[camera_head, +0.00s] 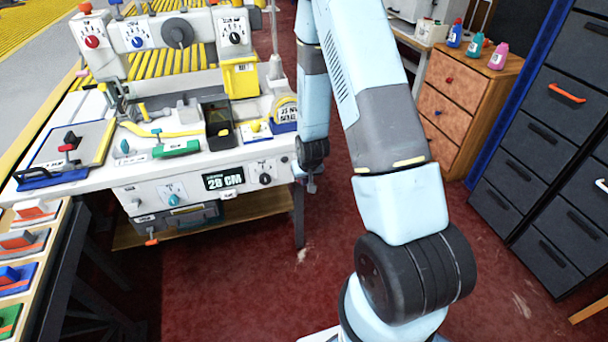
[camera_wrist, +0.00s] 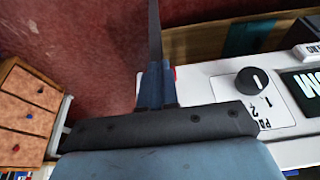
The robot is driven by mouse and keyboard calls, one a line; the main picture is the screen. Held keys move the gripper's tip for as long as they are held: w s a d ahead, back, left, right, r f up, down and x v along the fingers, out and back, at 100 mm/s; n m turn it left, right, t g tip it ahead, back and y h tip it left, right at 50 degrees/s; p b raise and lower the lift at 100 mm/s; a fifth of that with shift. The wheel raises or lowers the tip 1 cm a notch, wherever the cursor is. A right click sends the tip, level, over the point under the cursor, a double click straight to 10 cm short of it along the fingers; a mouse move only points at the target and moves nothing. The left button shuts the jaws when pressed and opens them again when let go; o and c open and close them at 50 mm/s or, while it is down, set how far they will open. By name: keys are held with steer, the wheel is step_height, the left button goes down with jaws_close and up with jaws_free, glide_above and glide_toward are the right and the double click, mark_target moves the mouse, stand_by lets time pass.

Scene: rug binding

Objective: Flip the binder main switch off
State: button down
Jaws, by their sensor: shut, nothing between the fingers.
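The white binder machine (camera_head: 190,110) stands on a white bench at the left in the head view. Its front panel carries a black rotary knob (camera_head: 265,179) to the right of the display; the knob also shows in the wrist view (camera_wrist: 251,80), with a white pointer line and partly hidden printed marks beside it. No label that I can read in full names the main switch. My gripper (camera_head: 311,188) hangs just right of the bench's end. In the wrist view my gripper (camera_wrist: 155,62) is shut and empty, apart from the knob. A small red piece (camera_wrist: 173,72) shows behind the fingers.
The display (camera_head: 223,181) reads 28 CM, with a turquoise knob (camera_head: 173,199) left of it. A wooden drawer unit (camera_head: 455,110) with bottles and dark drawers (camera_head: 545,150) stand at the right. Red carpet (camera_head: 240,280) is open in front of the bench.

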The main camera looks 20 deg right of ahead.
steer(key=shift+s+f, duration=0.15)
steer(key=shift+f, duration=0.95)
steer(key=v, duration=1.3)
steer(key=shift+r, duration=0.3)
stand_by(0.4)
